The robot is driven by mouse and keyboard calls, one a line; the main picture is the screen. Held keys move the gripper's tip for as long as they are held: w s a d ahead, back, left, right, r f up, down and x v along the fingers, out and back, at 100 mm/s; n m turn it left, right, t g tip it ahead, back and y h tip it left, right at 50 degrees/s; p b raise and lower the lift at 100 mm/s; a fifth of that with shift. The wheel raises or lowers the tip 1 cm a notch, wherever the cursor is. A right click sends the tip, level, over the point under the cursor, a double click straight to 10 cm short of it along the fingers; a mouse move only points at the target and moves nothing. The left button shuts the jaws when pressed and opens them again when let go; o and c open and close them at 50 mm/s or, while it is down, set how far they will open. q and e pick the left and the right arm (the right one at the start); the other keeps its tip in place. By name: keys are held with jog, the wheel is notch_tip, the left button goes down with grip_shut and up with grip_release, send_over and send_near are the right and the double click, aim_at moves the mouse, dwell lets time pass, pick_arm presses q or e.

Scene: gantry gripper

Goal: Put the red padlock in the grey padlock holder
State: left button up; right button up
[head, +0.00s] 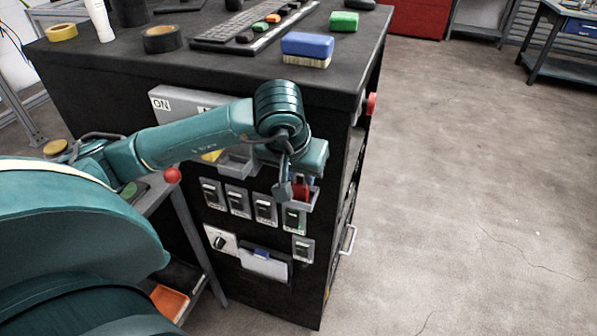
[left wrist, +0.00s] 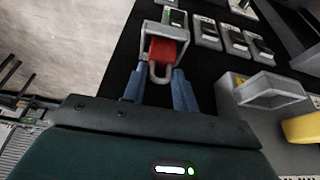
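The red padlock (head: 303,187) is at the upper right of the black cabinet front, partly hidden by my left gripper (head: 291,186). In the left wrist view the red padlock (left wrist: 163,50) sits within the grey padlock holder (left wrist: 150,28), its grey shackle towards me. The grey holder (head: 314,200) shows only in part in the head view. The blue fingers of my left gripper (left wrist: 159,68) stand apart, one on each side of the shackle, with small gaps visible. Whether the padlock rests fully on the holder's base is hidden. My right gripper is not in view.
A row of switches (head: 238,202) lies below and left of the holder. A grey tray (left wrist: 268,91) and a yellow object (left wrist: 302,128) are close beside the gripper. A red knob (head: 371,104) sticks out from the cabinet's side. The floor at right is clear.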

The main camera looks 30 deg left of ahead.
pick_arm(q)
jog(key=o, duration=0.4)
